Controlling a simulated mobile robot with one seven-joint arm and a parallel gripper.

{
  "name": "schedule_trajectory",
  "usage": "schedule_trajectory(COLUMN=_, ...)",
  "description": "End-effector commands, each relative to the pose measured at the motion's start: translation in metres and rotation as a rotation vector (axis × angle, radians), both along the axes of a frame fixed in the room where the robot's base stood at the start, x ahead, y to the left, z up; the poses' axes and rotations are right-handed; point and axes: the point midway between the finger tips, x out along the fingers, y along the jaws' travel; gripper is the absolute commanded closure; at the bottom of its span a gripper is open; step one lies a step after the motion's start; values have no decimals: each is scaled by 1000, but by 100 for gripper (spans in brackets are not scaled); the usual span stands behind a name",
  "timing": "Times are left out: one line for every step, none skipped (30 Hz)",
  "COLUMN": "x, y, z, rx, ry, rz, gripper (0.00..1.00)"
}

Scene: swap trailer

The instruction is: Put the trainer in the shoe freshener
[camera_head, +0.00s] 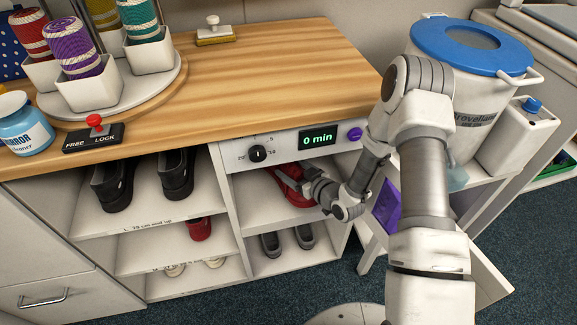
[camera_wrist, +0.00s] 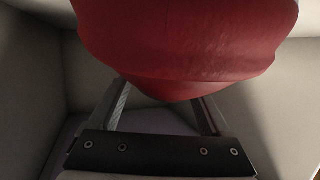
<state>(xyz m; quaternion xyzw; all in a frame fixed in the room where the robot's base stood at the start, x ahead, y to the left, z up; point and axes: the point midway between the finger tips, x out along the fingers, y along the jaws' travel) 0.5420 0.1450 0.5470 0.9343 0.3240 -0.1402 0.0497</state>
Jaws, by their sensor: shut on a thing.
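My gripper (camera_head: 291,181) reaches into the compartment under the dial panel. A red trainer (camera_head: 291,197) is at its fingers there, partly hidden by my gripper and wrist. In the wrist view the trainer (camera_wrist: 185,40) fills the top, and my gripper (camera_wrist: 160,98) is shut on its near end. The compartment's pale walls are around it. The shoe freshener (camera_head: 285,146) appears to be this unit, with a dial and a display reading 0 min above the opening. I cannot tell whether the trainer rests on the compartment floor.
Left shelves hold black shoes (camera_head: 177,174) and a red shoe (camera_head: 199,228). Grey shoes (camera_head: 287,241) stand below my gripper. The wooden counter (camera_head: 270,65) carries a spool carousel (camera_head: 120,103) and a FREE/LOCK switch (camera_head: 92,136). A blue-lidded bin (camera_head: 475,45) stands right.

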Motion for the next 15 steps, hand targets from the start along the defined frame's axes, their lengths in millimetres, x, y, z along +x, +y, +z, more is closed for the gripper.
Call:
schedule_trajectory(x=-2, y=-1, z=0, rx=0, ry=-1, rz=-1, gripper=96)
schedule_trajectory(x=-2, y=-2, z=-1, rx=1, ry=-2, rz=-1, gripper=96)
schedule_trajectory(x=-3, y=-2, z=-1, rx=0, ry=-2, rz=-1, gripper=96)
schedule_trajectory(x=-4, y=-3, z=-1, rx=0, ry=-2, rz=-1, gripper=96)
schedule_trajectory(x=-4, y=-3, z=-1, rx=0, ry=-2, rz=-1, gripper=96)
schedule_trajectory(x=-4, y=-3, z=-2, rx=0, ry=-2, rz=-1, gripper=96)
schedule_trajectory(x=-4, y=-3, z=-2, rx=0, ry=-2, rz=-1, gripper=96)
schedule_trajectory(x=-4, y=-3, z=-2, rx=0, ry=-2, rz=-1, gripper=96)
schedule_trajectory(x=-4, y=-3, z=-2, rx=0, ry=-2, rz=-1, gripper=96)
schedule_trajectory(x=-4, y=-3, z=-2, rx=0, ry=-2, rz=-1, gripper=96)
schedule_trajectory(x=-4, y=-3, z=-2, rx=0, ry=-2, rz=-1, gripper=96)
schedule_trajectory(x=-4, y=-3, z=-2, rx=0, ry=-2, rz=-1, gripper=96)
schedule_trajectory(x=-4, y=-3, z=-2, rx=0, ry=-2, rz=-1, gripper=96)
schedule_trajectory(x=-4, y=-3, z=-2, rx=0, ry=-2, rz=-1, gripper=96)
schedule_trajectory(x=-4, y=-3, z=-4, rx=-1, ry=1, rz=0, gripper=17)
